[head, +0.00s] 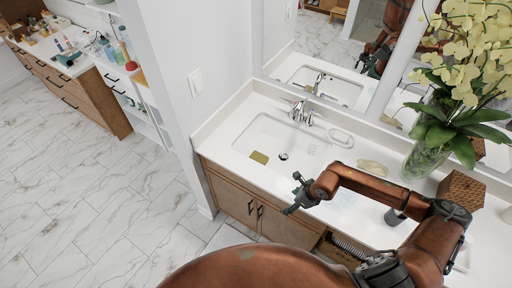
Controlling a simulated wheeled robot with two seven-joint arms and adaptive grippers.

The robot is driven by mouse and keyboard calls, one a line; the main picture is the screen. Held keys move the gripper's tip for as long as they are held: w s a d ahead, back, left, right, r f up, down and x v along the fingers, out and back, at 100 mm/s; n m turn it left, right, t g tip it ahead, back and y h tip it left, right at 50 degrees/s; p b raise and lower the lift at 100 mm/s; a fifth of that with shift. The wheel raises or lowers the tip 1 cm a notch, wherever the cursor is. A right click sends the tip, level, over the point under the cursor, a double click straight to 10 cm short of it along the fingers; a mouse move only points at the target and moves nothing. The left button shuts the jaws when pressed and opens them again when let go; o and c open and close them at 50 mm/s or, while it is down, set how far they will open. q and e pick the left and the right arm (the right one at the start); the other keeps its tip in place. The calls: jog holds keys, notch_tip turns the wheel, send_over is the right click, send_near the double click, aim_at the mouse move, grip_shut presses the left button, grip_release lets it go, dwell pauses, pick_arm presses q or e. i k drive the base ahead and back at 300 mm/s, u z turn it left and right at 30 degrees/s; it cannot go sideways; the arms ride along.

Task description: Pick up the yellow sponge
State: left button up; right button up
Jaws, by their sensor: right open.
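The yellow sponge (259,157) is a small, flat, olive-yellow block lying in the left part of the white sink basin (246,138), left of the drain. My right gripper (291,194) is over the front edge of the counter, to the right of and nearer than the sponge. Its dark fingers are spread apart and empty, well clear of the sponge. My left gripper is not in view.
A chrome faucet (301,112) stands behind the basin. Right of it lie a white ring-shaped item (341,137) and a pale yellowish item (373,167). A glass vase (425,158) with yellow flowers and a brown box (461,189) stand further right. A wall (185,110) borders the counter's left.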

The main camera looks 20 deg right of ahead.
aim_at(262, 159)
jog(key=i, duration=1.2)
